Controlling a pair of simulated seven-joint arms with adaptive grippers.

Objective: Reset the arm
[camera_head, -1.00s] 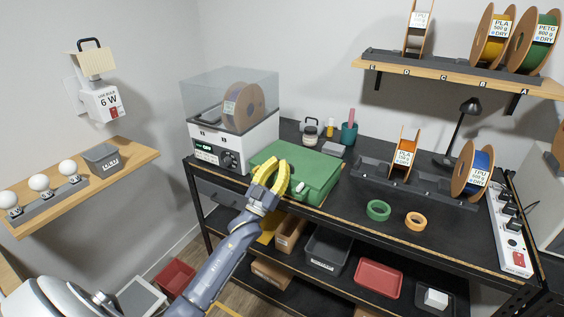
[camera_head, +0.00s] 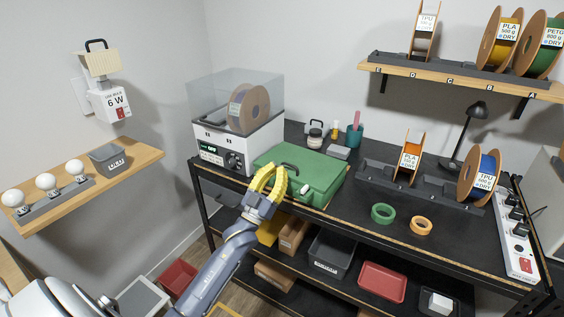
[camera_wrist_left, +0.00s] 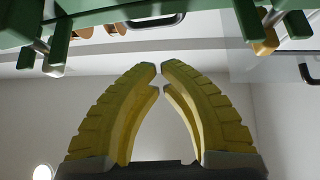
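My left gripper (camera_head: 270,182) reaches up from the bottom in the head view, in front of the green case (camera_head: 318,178) on the black workbench. Its yellow fingers overlap the case's front left corner in the picture; I cannot tell how near they are in depth. In the left wrist view the two fingertips (camera_wrist_left: 159,68) almost meet, with nothing between them. Green parts of what looks like the case (camera_wrist_left: 205,12) show along the top of that view. My right gripper is not in view.
A dryer box (camera_head: 240,148) with a spool stands left of the case. Green tape (camera_head: 382,214), orange tape (camera_head: 421,226) and a spool rack (camera_head: 430,190) lie to the right. A wooden wall shelf (camera_head: 120,172) with bulbs is at left. Bins fill the lower shelf.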

